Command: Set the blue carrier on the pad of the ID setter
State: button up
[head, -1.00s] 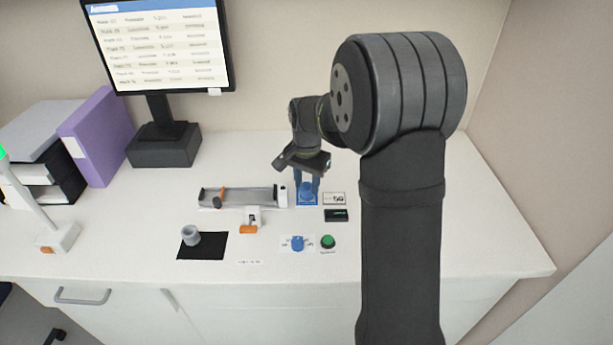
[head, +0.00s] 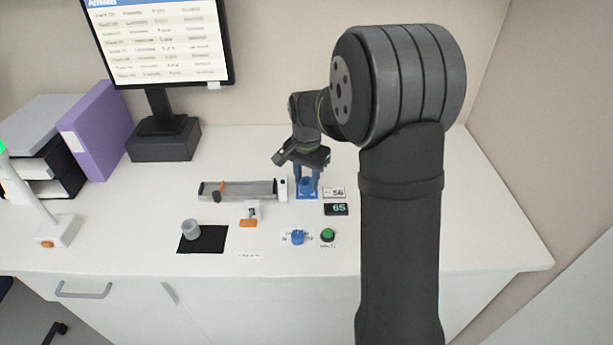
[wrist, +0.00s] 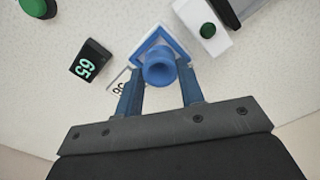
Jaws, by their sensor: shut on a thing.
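The blue carrier (wrist: 158,71) is a round, hollow-topped blue piece, seen from above in the wrist view between my two blue fingers. My gripper (wrist: 161,80) is shut on it. Under it is the blue-edged square pad (wrist: 141,50) of the ID setter, and the carrier appears within the pad's outline. In the head view, the blue pad (head: 307,196) is below my gripper (head: 307,183). The carrier looks upright and at or very near the pad; I cannot tell if they touch. A dark display (head: 336,209) next to the pad reads 65.
A grey track (head: 238,190) is left of the pad. A grey cylinder (head: 191,229) stands on a black mat (head: 213,240).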

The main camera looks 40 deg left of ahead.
jog(key=shift+f, duration=0.1)
jog(key=o, duration=0.9)
notch_tip(320, 180, up, 17)
jog(key=shift+r, duration=0.2)
dwell(0.3)
jog(key=shift+f, duration=0.1)
dwell(0.6)
